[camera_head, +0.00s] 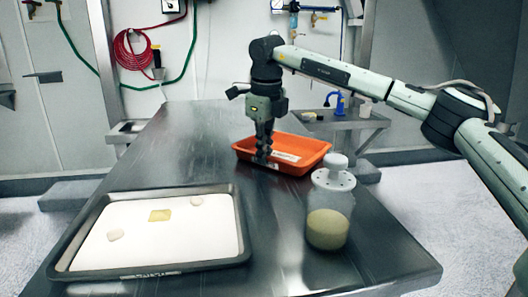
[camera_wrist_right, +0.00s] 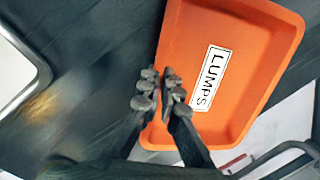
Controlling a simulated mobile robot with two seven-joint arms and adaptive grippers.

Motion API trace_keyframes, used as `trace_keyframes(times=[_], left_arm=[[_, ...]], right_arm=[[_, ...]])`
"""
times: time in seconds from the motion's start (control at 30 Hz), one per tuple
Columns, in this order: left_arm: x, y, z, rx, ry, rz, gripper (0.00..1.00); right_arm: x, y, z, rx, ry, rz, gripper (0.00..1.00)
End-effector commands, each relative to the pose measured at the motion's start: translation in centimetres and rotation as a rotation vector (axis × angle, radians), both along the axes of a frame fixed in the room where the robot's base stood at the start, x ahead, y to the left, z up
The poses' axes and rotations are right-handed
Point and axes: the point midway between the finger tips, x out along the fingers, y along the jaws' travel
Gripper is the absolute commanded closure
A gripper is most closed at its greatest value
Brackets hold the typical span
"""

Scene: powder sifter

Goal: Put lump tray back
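The lump tray is an orange, shallow, empty tray (camera_head: 312,148) with a white label at the far end of the table. In the right wrist view, the orange tray (camera_wrist_right: 235,40) shows the label "LUMPS". My right gripper (camera_head: 263,152) points down at the tray's near left wall. In the wrist view, my right gripper's fingers (camera_wrist_right: 161,88) are close together with the tray's rim between them, one inside and one outside. Whether the tray rests fully on the table cannot be told. My left gripper is not in view.
A metal baking tray (camera_head: 243,225) with a white surface and a few small pale pieces lies at the front left of the table (camera_head: 180,150). A clear jar (camera_head: 328,228) of yellowish powder with a white lid stands at the right, near the orange tray. A side shelf (camera_head: 352,122) stands behind.

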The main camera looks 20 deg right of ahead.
Motion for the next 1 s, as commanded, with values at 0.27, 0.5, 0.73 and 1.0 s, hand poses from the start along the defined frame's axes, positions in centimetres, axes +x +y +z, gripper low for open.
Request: trace_keyframes(times=[0.27,0.5,0.73,1.0], left_arm=[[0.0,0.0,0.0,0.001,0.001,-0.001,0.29],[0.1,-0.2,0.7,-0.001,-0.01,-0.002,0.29],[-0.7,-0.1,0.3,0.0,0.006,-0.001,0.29],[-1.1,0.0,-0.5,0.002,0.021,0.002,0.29]], right_arm=[[0.0,0.0,-0.4,0.0,0.0,0.0,0.96],[0.0,0.0,-0.3,0.0,0.0,0.0,0.74],[0.0,0.0,-0.1,0.0,0.0,0.0,0.74],[-0.5,0.3,3.3,0.002,-0.003,0.002,0.74]])
